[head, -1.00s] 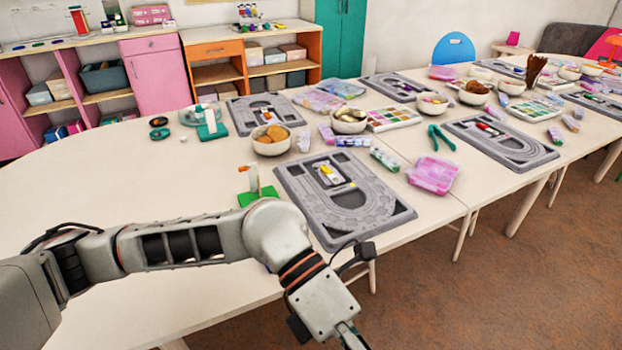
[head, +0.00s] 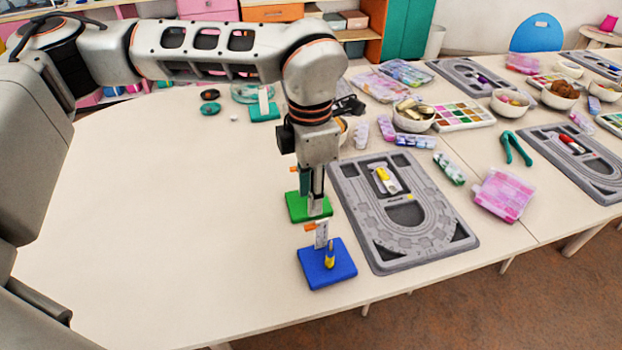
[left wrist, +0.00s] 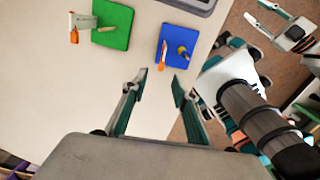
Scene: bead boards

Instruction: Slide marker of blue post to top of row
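The blue post stand has a flat blue base (head: 343,277), a thin pale upright post (head: 321,236) and an orange marker (head: 309,227) on the post's left side. A short yellow peg (head: 330,256) stands on the base. The blue base also shows in the left wrist view (left wrist: 171,35), with its orange marker (left wrist: 162,66). My left gripper (head: 314,208) points down, behind the blue post and by the green stand in the head view. In the left wrist view its fingers (left wrist: 156,88) are apart and empty.
A green stand (head: 294,209) with its own orange marker is close behind the blue one. A grey bead board (head: 440,252) lies to the right. Parts of mine crowd the left wrist view's right side. The table at left is clear.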

